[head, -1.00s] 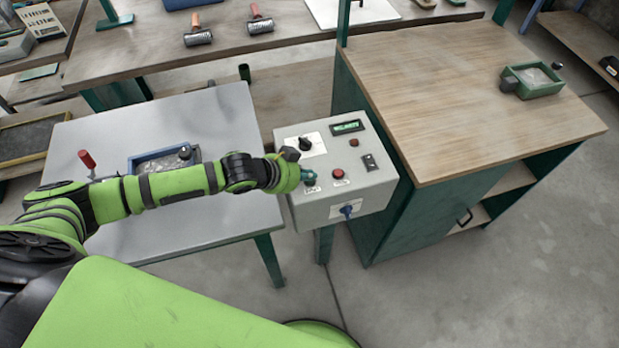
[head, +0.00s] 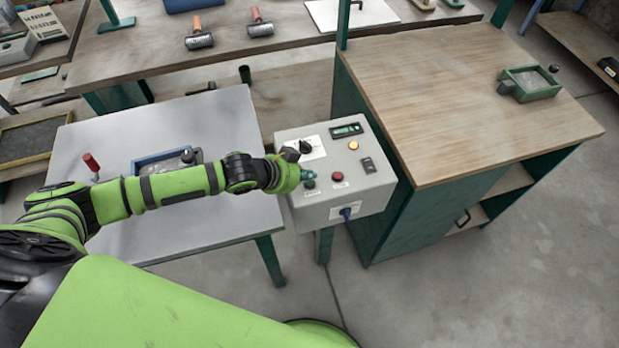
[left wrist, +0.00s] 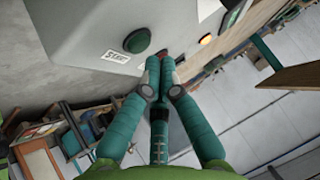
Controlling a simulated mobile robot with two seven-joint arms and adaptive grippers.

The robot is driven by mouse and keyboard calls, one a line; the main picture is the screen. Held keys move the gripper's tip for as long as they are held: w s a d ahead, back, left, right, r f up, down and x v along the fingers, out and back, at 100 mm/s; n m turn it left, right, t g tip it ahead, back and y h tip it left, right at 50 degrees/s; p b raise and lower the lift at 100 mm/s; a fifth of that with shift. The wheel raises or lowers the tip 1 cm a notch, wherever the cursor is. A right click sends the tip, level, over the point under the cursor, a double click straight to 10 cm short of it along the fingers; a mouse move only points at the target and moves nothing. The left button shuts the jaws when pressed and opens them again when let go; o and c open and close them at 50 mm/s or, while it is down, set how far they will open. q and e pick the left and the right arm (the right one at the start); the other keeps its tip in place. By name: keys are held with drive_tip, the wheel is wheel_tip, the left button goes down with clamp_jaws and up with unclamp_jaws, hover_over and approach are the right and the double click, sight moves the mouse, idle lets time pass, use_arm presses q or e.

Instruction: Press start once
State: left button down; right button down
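The grey control box (head: 350,207) stands between the metal table and the wooden cabinet. Its green start button (left wrist: 137,40) sits beside a "START" label (left wrist: 115,57) in the left wrist view. My left gripper (head: 308,177) is over the box's near left part, close to this button. In the left wrist view its teal fingers (left wrist: 160,68) are drawn together with nothing between them, and the button is uncovered, beside the tips. I cannot tell the exact gap to the panel. An amber lamp (head: 353,145) glows on the box. My right gripper is not in view.
A blue tray (head: 165,162) lies on the metal table (head: 215,125). The wooden cabinet top (head: 440,100) is at the right.

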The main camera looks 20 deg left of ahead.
sight(307, 184)
use_arm(q)
drive_tip(key=shift+r, duration=0.1)
wheel_tip(307, 184, up, 3)
drive_tip(key=p, duration=0.3)
drive_tip(key=shift+r, duration=0.95)
idle(0.4)
